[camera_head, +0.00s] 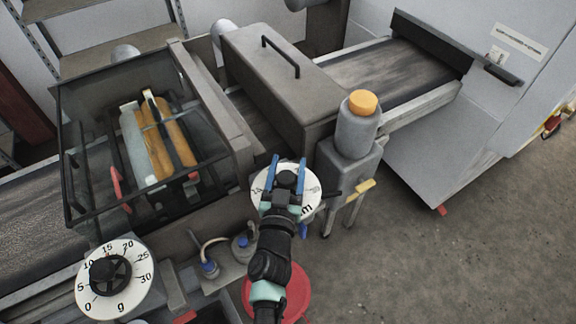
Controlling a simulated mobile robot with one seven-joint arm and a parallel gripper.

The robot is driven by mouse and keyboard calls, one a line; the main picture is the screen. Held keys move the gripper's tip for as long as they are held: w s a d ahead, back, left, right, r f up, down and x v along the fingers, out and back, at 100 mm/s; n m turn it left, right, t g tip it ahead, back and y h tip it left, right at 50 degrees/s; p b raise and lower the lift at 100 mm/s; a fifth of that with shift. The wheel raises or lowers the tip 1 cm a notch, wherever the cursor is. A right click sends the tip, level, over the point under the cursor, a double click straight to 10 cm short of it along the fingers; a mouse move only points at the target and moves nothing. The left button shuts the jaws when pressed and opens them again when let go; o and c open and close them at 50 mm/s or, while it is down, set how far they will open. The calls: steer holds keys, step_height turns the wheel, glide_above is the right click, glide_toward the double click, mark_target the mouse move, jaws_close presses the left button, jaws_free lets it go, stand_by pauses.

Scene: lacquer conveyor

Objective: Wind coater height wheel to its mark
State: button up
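A round white dial (312,191) with black markings stands at the coater's right end, largely covered by my gripper. An "m" shows at its lower right; its pointer and mark are hidden. My gripper (287,163) is in front of this dial, its two blue fingers apart. A dark piece sits between the fingers; I cannot tell whether it is the wheel's hub or whether the fingers touch it. A second white dial (132,284), numbered 0 to 30 with a "g", carries a black handwheel (110,272) at lower left.
The conveyor (375,75) runs past a grey hooded box (268,75) and a glass-sided coater enclosure (90,90). A red round object (299,296) is below. Floor at right is clear.

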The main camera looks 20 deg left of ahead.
jaws_close()
steer(key=shift+r+h+p, duration=0.2)
steer(key=shift+h+p, duration=0.1)
steer(key=shift+p, duration=0.5)
